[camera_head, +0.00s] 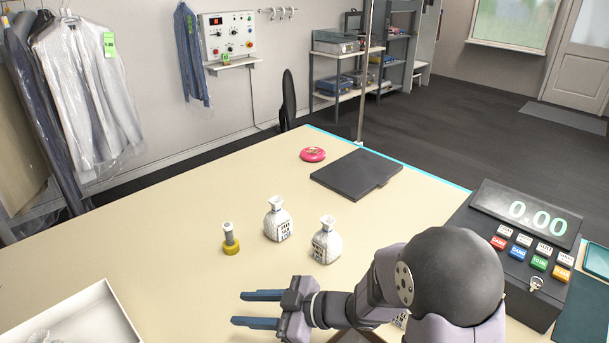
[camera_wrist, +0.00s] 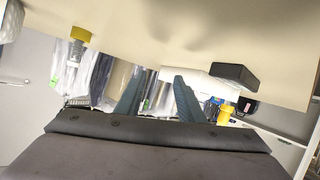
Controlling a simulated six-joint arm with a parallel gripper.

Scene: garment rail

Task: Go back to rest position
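My gripper (camera_head: 262,309) is over the near part of the cream table in the head view, its two blue-grey fingers pointing left. The fingers are apart, with nothing between them. In the wrist view the gripper (camera_wrist: 156,98) also shows its two fingers spread and empty. The rest of my arm runs to the right from it and hides part of the table.
A white tray (camera_head: 112,312) is at left. A pink disc (camera_head: 312,154), a black pad (camera_head: 357,174) and a cash register (camera_head: 512,240) lie farther off.

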